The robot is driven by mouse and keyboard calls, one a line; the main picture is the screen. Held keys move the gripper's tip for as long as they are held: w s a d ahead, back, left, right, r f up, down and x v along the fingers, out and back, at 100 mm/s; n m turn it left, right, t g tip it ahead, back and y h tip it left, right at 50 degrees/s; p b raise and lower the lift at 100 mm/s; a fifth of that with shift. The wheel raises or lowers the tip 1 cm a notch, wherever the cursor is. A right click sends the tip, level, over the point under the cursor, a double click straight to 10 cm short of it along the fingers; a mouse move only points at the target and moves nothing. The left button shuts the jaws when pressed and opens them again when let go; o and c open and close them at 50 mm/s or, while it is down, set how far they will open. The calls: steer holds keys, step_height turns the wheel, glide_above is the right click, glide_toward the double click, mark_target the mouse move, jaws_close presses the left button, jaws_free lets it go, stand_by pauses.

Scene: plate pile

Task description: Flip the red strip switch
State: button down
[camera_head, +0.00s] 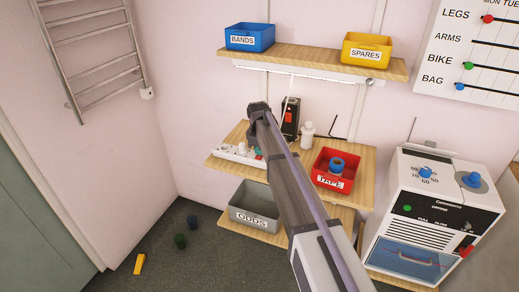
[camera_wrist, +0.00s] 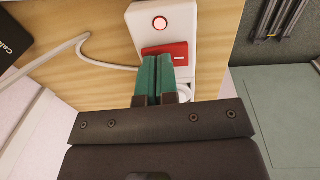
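The white power strip (camera_wrist: 186,18) lies on the wooden shelf in the wrist view. In the head view the strip (camera_head: 232,153) is at the middle shelf's left, partly behind my arm.
A white cable (camera_wrist: 95,60) runs left from the strip. On the middle shelf (camera_head: 352,158) are a red TAPE bin (camera_head: 320,176), a white bottle (camera_head: 307,133) and a dark box (camera_head: 291,112). A grey ODDS bin (camera_head: 244,214) stands below. A white machine (camera_head: 400,200) is at right.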

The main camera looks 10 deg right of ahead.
steer(key=shift+s+a+r, duration=0.15)
steer(key=shift+s+a, duration=0.1)
steer(key=shift+s, duration=0.25)
step_height(320, 180, up, 14)
steer(key=s+p, duration=0.1)
steer(key=p, duration=1.3)
steer(key=shift+s+a, duration=0.2)
steer(key=shift+a, duration=0.2)
steer(key=shift+w+d, duration=0.55)
